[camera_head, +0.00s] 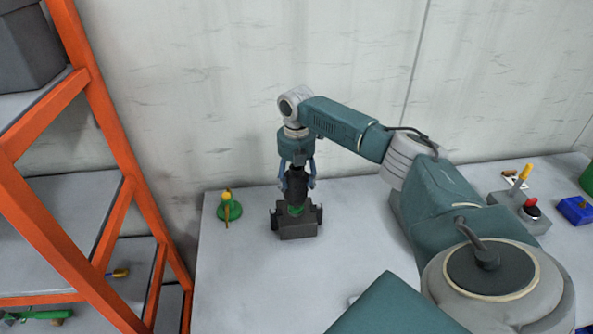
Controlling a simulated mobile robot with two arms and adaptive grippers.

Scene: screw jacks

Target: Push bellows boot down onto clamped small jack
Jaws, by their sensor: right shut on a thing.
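My right gripper (297,180) points straight down over the table with its blue fingers around the black bellows boot (296,190), and it is shut on it. The boot is upright and sits directly above a small green jack (296,210), of which only a little shows. The jack stands in a dark grey clamp (297,230) on the table. The boot's lower edge seems to meet the jack's top, but I cannot tell how far it is over it. My left gripper is not in view.
A green jack with a yellow top (228,208) stands left of the clamp on the table (240,290). An orange shelf rack (95,110) rises at the left. A grey box with a red button (531,208) and a blue block (575,210) are at the right. The table's front left is clear.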

